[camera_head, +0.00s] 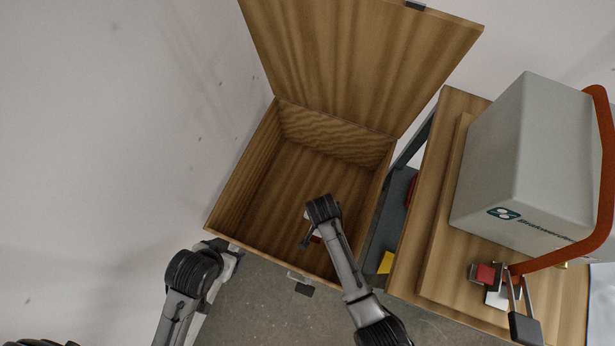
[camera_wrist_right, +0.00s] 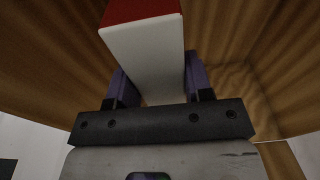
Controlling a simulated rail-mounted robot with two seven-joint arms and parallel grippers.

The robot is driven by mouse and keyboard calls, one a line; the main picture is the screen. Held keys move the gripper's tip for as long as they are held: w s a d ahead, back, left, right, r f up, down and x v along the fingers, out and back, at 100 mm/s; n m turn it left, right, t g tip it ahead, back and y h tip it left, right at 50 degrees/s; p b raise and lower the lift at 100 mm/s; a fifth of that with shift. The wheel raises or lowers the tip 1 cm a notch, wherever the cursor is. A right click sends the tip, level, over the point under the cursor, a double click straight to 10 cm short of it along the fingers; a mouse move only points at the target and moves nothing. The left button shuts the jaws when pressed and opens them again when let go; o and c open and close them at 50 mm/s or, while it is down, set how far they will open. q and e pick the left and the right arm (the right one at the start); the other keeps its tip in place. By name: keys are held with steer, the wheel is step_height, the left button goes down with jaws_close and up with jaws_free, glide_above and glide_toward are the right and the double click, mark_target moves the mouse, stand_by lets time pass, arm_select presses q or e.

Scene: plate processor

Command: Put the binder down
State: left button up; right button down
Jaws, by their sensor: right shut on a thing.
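The binder (camera_wrist_right: 145,48), a white block with a red end, is between the two purple fingers of my right gripper (camera_wrist_right: 155,85) in the right wrist view. My right gripper is shut on it. In the head view my right gripper (camera_head: 309,238) reaches into the open wooden box (camera_head: 250,175), and only a small red and white bit of the binder (camera_head: 317,237) shows beneath my wrist. Whether the binder touches the box floor cannot be told. My left gripper (camera_head: 230,252) is by the box's front left corner; its fingers are too small to read.
The box lid (camera_head: 360,60) stands open at the back. To the right, a wooden table (camera_head: 425,235) bears a grey machine (camera_head: 525,160) with a red handle (camera_head: 608,170). A red and white piece (camera_head: 486,273) is at its front. A yellow item (camera_head: 386,262) lies between box and table.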

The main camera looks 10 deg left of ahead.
steer(key=shift+d+f+b, duration=0.1)
steer(key=shift+f+b, duration=2.75)
steer(key=shift+f, duration=2.5)
steer(key=shift+f, duration=0.15)
steer(key=c, duration=0.5)
jaws_free()
